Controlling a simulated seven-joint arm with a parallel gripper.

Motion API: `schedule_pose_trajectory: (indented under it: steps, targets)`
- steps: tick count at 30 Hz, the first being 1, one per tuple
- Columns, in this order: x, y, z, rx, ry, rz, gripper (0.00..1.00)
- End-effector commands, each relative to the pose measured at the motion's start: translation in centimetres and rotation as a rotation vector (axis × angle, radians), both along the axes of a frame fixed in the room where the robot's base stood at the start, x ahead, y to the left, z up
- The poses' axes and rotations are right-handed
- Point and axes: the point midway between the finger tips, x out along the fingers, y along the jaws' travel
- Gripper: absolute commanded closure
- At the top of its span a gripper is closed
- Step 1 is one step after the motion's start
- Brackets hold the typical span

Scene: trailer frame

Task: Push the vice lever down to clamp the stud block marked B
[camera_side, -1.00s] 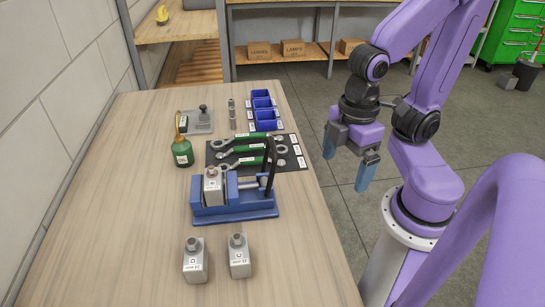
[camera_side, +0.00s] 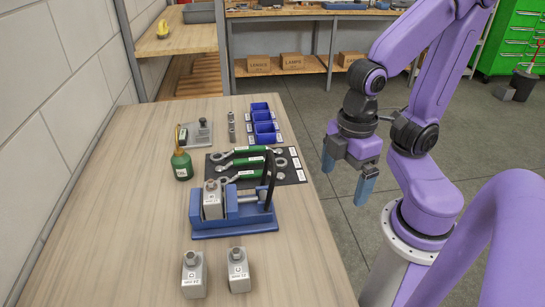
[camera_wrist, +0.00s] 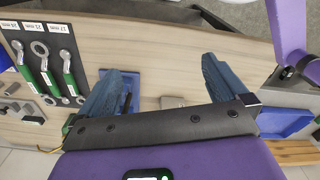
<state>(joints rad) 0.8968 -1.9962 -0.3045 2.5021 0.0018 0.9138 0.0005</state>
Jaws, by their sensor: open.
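The blue vice (camera_side: 240,222) stands on the bench, with a grey stud block (camera_side: 212,203) sitting upright between its jaws; its label is too small to read. The vice's black lever (camera_side: 269,178) stands raised, nearly upright, at the right side of the vice. My gripper (camera_side: 345,187) is open and empty, fingers pointing down, to the right of the lever and beyond the bench's right edge, apart from the vice. In the wrist view, my gripper (camera_wrist: 163,65) shows its two blue fingers spread, with part of the blue vice (camera_wrist: 130,78) behind the left finger.
Two more stud blocks (camera_side: 193,274) (camera_side: 238,270) stand in front of the vice. Green-handled wrenches (camera_side: 247,163) on a black mat lie just behind it. A green oil bottle (camera_side: 181,162), a grey fixture (camera_side: 197,133) and blue bins (camera_side: 262,122) are further back. The bench's left front is clear.

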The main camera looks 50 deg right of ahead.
Motion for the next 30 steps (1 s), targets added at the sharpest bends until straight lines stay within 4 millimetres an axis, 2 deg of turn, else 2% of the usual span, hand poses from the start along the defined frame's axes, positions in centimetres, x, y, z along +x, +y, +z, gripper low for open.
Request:
schedule_pose_trajectory:
  steps: [4, 5, 6, 10, 30]
  targets:
    - [0.0, 0.0, 0.0, 0.000, 0.000, 0.000, 0.00]
    - [0.0, 0.0, 0.0, 0.000, 0.000, 0.000, 0.06]
    - [0.0, 0.0, 0.0, -0.001, 0.000, -0.001, 0.20]
    - [0.5, -0.2, -0.1, -0.013, 0.013, -0.022, 0.61]
    - [7.1, -2.7, -1.2, -0.109, 0.317, -0.360, 0.61]
